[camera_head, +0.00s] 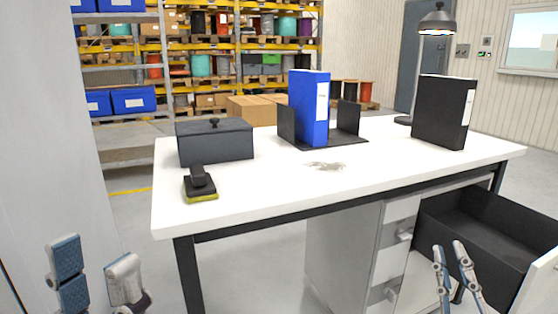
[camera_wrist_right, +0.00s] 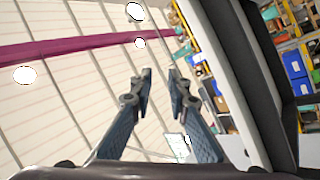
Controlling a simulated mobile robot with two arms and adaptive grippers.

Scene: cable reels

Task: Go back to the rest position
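My left gripper (camera_head: 97,277) is at the lower left of the head view, in front of the table's left end. Its fingers are apart with nothing between them. My right gripper (camera_head: 451,254) is at the lower right, in front of the open drawer. Its fingertips are close together but a gap shows between them. The right wrist view shows the same gripper (camera_wrist_right: 160,75) pointing up, with two fingers apart and nothing held.
The white table (camera_head: 240,205) carries a dark box (camera_head: 214,142), a stamp-like tool (camera_head: 200,184), a blue binder (camera_head: 309,108) in a black holder (camera_head: 349,118), a black binder (camera_head: 441,112) and a lamp (camera_head: 437,22). The black drawer (camera_head: 480,240) stands open at right. Shelves (camera_head: 232,47) stand behind.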

